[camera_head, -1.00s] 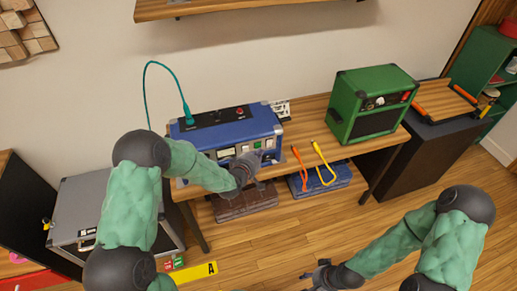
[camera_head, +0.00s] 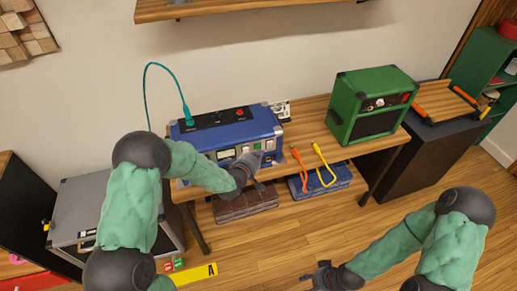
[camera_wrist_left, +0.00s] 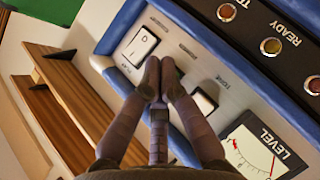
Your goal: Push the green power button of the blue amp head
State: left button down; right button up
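The blue amp head (camera_head: 238,132) stands on the wooden table, its front panel facing me. The small green button (camera_head: 257,145) shows on that panel between pale switches. In the left wrist view, two white rocker switches, one on the left (camera_wrist_left: 140,46) and one lower right (camera_wrist_left: 205,101), show on the panel of the blue amp head (camera_wrist_left: 222,70). My left gripper (camera_head: 258,158) is shut and empty, close in front of the panel. Its fingertips (camera_wrist_left: 160,75) lie between the two switches and hide that spot; contact cannot be told. My right gripper (camera_head: 318,270) is low, away from the table.
A green amp (camera_head: 372,103) stands to the right on the table. Orange (camera_head: 300,168) and yellow (camera_head: 322,165) cables hang at the front edge. A teal cable (camera_head: 187,112) plugs into the blue amp's top. Pedal-like boxes sit on the lower shelf.

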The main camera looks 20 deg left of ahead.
pick_arm(q)
jog(key=shift+w+a, duration=0.1)
dwell(0.4)
jog(key=shift+w+a+b, duration=0.2)
jog(key=shift+w+b, duration=0.1)
jog(key=shift+s, duration=0.1)
jog(key=shift+s+d+r, duration=0.1)
jog(key=shift+s+d, duration=0.15)
dwell(0.4)
jog(key=s+d, duration=0.3)
jog(key=s, duration=0.2)
jog(key=shift+d, duration=0.2)
dwell(0.3)
